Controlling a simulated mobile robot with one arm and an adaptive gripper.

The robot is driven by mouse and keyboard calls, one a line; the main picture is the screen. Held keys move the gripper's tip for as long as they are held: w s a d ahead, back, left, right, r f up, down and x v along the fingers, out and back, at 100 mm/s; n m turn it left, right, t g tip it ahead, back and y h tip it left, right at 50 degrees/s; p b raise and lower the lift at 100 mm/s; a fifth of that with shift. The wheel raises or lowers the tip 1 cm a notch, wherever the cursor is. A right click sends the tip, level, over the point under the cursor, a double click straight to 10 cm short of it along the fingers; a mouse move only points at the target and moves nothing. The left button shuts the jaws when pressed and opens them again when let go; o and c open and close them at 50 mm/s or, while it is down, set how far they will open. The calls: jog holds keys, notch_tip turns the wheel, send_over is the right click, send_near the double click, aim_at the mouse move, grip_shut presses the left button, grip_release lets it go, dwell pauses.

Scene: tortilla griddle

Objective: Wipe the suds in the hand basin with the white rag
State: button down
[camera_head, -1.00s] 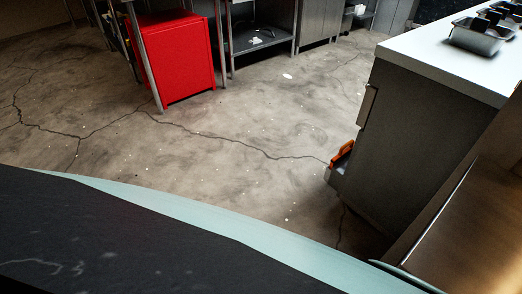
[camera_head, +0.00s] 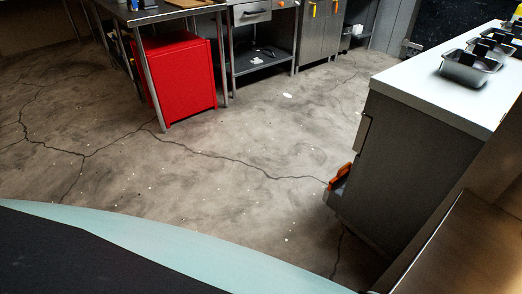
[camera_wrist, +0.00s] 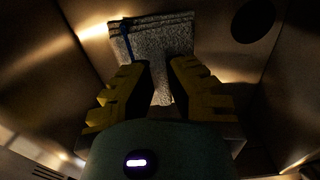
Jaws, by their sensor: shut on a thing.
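The white rag (camera_wrist: 165,38), grey in the dim light, shows in the wrist view with darker stripes along its far edge. My gripper (camera_wrist: 160,68) has two yellow stepped fingers, shut on the near, bunched part of the rag. The rest of the rag spreads out beyond the fingertips. Brownish metal surfaces (camera_wrist: 40,65) with bright reflections surround it and look like the inside of the hand basin; a dark round spot (camera_wrist: 253,20) is at upper right. I cannot make out suds. My gripper and the rag are not in the head view.
In the head view, a white-topped counter (camera_head: 425,75) with metal pans (camera_head: 468,68) stands at right. An orange-handled item (camera_head: 340,177) is by its base. A red cabinet (camera_head: 180,80) and metal tables stand at the back. The cracked floor (camera_head: 230,160) between is open.

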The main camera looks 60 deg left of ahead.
jog(key=shift+a+p, duration=1.3)
jog(key=shift+p, duration=0.75)
jog(key=shift+a+f, duration=0.15)
jog(key=shift+a, duration=0.05)
jog(key=a+p, duration=0.2)
jog(key=p, duration=0.1)
jog(key=shift+s+r+p, duration=0.15)
jog(key=shift+r+p, duration=0.15)
jog(key=a+p, duration=0.2)
jog(key=p, duration=0.1)
jog(key=shift+s+a, duration=0.2)
jog(key=shift+a, duration=0.05)
jog(key=shift+a+p, duration=0.25)
jog(key=shift+p, duration=0.2)
jog(key=shift+f, duration=0.25)
